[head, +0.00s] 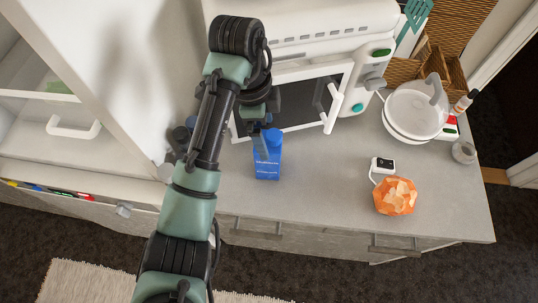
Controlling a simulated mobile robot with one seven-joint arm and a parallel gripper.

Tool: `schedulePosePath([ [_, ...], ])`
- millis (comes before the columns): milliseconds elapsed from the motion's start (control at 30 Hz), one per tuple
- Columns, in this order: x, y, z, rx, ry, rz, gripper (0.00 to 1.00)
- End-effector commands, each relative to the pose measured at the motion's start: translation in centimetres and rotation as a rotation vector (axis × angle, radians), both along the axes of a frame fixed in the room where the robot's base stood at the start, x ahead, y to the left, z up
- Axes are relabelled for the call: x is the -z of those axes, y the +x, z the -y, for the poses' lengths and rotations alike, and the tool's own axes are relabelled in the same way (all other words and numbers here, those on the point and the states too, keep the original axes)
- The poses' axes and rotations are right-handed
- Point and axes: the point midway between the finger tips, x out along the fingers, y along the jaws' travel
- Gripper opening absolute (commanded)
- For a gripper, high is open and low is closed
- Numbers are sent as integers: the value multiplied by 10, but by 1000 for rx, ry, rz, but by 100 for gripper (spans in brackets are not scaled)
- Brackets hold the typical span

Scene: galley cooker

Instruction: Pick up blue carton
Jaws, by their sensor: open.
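The blue carton (267,163) stands upright on the grey counter, in front of the white cooker. It has a blue top and small pale lettering on its front. My gripper (262,128) is at the top of the carton, reaching down from the arm above. The gripper is open. Its fingers are small and dark in the head view, and I cannot tell whether they touch the carton.
The white cooker (302,27) with its dark glass door stands right behind the carton. An orange faceted object (395,196), a small white device (383,165) and a white bowl (413,110) are to the right. The counter (325,190) between carton and orange object is clear.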

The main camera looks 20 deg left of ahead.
Motion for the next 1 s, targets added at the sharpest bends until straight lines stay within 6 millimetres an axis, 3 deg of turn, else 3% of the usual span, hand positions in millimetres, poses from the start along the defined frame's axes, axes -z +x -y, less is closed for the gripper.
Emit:
schedulePosePath([
  [33, 16, 0, 3, 1, -4, -2, 100],
  [100, 25, 1, 4, 0, -2, 0, 100],
  [367, 38, 1, 4, -3, 0, -1, 100],
  [700, 82, 3, 5, -1, 0, -1, 100],
  [967, 86, 3, 6, -1, 2, 1, 100],
  [1000, 86, 3, 6, -1, 2, 1, 95],
])
